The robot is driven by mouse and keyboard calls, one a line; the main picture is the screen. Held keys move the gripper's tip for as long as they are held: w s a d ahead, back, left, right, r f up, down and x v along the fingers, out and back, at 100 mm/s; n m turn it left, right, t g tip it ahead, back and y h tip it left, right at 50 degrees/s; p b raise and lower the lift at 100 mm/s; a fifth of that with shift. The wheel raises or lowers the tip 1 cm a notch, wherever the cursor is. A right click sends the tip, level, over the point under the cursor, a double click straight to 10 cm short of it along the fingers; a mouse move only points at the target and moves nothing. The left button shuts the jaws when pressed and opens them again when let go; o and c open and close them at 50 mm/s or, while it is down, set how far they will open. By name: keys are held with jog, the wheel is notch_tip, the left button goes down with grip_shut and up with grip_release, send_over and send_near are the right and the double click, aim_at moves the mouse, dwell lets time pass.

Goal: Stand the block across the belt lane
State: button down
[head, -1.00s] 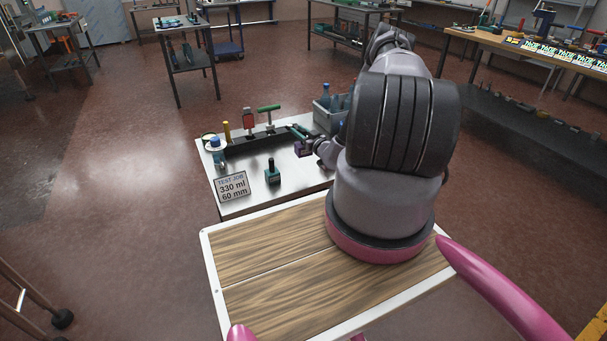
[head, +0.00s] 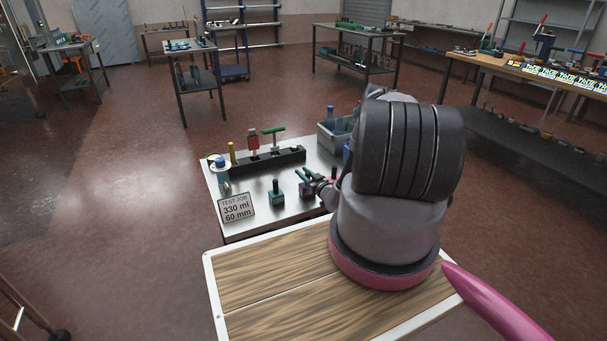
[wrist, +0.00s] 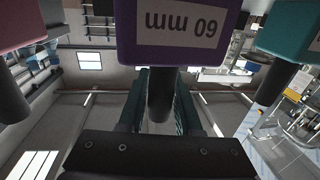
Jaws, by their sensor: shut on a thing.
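A purple block (head: 306,190) is at the steel table's front part, between a teal block (head: 276,199) and a pink block (head: 333,173). My gripper (head: 309,174) reaches it from the right. In the wrist view the purple block (wrist: 180,28) shows an upside-down "60 mm" label, and its dark stem is between the teal fingers of my gripper (wrist: 160,100), which is shut on it. The pink block (wrist: 22,22) and teal block (wrist: 290,35) flank it, apart from it. I cannot tell whether the purple block touches the table. No belt lane is clearly identifiable.
The steel table (head: 262,218) also carries a sign (head: 237,207) reading "TEST JOB 330 ml 60 mm", a black rack (head: 270,161) with several upright tools, and a grey-blue crate (head: 335,140) with bottles. Open floor lies left of the table.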

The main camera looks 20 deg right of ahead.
jog(key=shift+f, duration=0.1)
jog(key=shift+f, duration=0.15)
jog(key=c, duration=0.6)
grip_release()
jog(key=s, duration=0.3)
jog(key=s+d, duration=0.1)
jog(key=s, duration=0.6)
jog(key=shift+s+d+f, duration=0.3)
jog(key=shift+s+d, duration=0.05)
